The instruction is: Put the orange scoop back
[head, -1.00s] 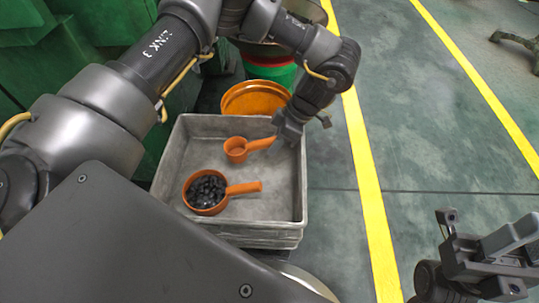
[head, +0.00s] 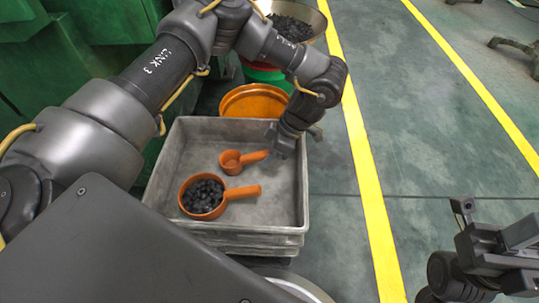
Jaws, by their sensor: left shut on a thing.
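A small orange scoop (head: 231,162) is over the floor of the grey tray (head: 163,160), its cup to the left and its handle to the right. Its cup looks empty. My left gripper (head: 279,145) reaches down from above and is shut on the end of the handle; the fingertips are partly hidden. I cannot tell whether the scoop touches the tray floor. A larger orange scoop (head: 207,212) full of black pieces (head: 203,194) sits in the tray just in front of it. My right gripper (head: 492,228) is at the lower right, empty, with its fingers apart.
An orange round container (head: 256,101) stands behind the tray. Behind it are a red and green container (head: 264,77) and a bowl of dark pieces (head: 290,24). Green machinery (head: 85,70) is at the left. The floor right of the tray, with yellow lines (head: 366,170), is clear.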

